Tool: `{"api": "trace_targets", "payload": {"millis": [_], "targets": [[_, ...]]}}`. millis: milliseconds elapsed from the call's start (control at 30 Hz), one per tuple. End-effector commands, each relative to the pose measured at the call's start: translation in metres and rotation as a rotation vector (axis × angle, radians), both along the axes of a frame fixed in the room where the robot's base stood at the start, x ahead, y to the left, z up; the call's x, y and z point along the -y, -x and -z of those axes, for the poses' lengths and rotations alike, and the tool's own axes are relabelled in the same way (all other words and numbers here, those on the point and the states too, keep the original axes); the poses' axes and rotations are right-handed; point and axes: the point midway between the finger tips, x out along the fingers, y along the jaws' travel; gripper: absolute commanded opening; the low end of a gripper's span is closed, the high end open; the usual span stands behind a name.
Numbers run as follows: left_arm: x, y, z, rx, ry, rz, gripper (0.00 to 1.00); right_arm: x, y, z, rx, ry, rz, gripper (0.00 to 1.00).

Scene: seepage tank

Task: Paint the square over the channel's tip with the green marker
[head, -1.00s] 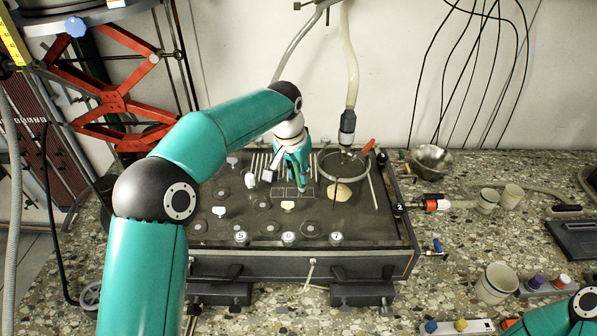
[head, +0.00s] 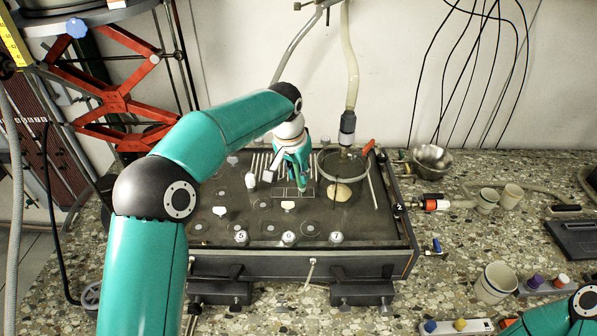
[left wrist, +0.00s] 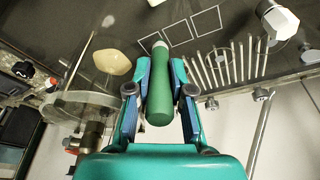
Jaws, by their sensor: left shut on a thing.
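My left gripper (head: 293,165) is shut on a green marker (left wrist: 160,95), held between its two fingers. The marker's pale tip end points at a row of square outlines (head: 285,194) drawn on the dark tank top. In the left wrist view, the outlined squares (left wrist: 207,22) run in a row, and the marker's tip lies at the end of the row nearest the pale patch, over or just above that square. I cannot tell whether the tip touches the surface. I see no clear fill in the squares. The channel's tip cannot be made out. My right gripper is out of view.
A round clear vessel (head: 320,170) stands right of the gripper, beside a pale patch (head: 338,192). Numbered knobs (head: 288,238) line the tank's front edge. Cups (head: 496,283) and a metal bowl (head: 431,158) are to the right.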

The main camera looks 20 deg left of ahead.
Motion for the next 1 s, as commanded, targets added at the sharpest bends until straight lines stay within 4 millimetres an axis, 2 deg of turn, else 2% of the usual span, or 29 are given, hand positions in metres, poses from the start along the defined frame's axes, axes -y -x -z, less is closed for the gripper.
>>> {"api": "trace_targets", "payload": {"millis": [567,1000], "targets": [[0.001,0.000,0.001,-0.002,0.000,0.000,0.00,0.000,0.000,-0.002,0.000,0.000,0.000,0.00],[0.019,-0.005,0.000,-0.002,0.001,0.001,0.00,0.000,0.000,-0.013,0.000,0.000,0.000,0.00]]}}
